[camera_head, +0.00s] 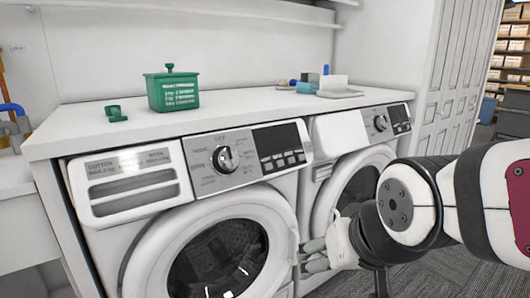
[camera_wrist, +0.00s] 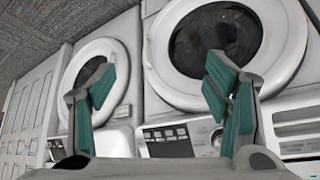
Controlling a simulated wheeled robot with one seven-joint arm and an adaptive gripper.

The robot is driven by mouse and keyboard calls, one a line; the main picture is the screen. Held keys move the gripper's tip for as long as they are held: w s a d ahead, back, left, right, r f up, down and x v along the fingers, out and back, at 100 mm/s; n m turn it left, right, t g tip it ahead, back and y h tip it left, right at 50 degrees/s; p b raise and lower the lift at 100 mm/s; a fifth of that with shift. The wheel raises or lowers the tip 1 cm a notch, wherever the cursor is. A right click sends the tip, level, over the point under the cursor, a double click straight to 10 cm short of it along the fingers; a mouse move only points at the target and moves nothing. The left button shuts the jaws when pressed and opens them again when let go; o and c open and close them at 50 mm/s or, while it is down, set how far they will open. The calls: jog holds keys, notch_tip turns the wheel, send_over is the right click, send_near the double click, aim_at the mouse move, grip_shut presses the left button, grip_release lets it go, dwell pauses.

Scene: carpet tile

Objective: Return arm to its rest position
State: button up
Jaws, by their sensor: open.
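My gripper (camera_head: 318,254) is low in front of the washing machines in the head view, near the right side of the left machine's round door (camera_head: 205,262). Part of my arm spans the right side of that view. In the wrist view my gripper (camera_wrist: 160,82) is open, its two green-padded fingers spread wide with nothing between them. That view shows the machines upside down behind the fingers. I cannot tell whether a fingertip touches the door rim.
A white counter (camera_head: 235,108) tops both machines. It holds a green box (camera_head: 172,90), a small green item (camera_head: 115,113) and several small things around a white block (camera_head: 333,83). The right machine's door (camera_head: 358,186) is partly behind my arm. Grey carpet (camera_head: 445,272) shows at lower right.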

jog(key=s+d+g+h, duration=0.1)
jog(key=s+d+g, duration=0.25)
jog(key=s, duration=0.65)
jog(key=s+d+g, duration=0.3)
jog(key=s+d, duration=0.1)
jog(key=s, duration=0.6)
notch_tip(320, 180, up, 29)
jog(key=t+p, duration=0.4)
jog(key=p, duration=2.3)
jog(key=shift+s+d+f+m, duration=0.15)
jog(key=shift+s+d+m, duration=0.25)
jog(key=shift+d, duration=0.05)
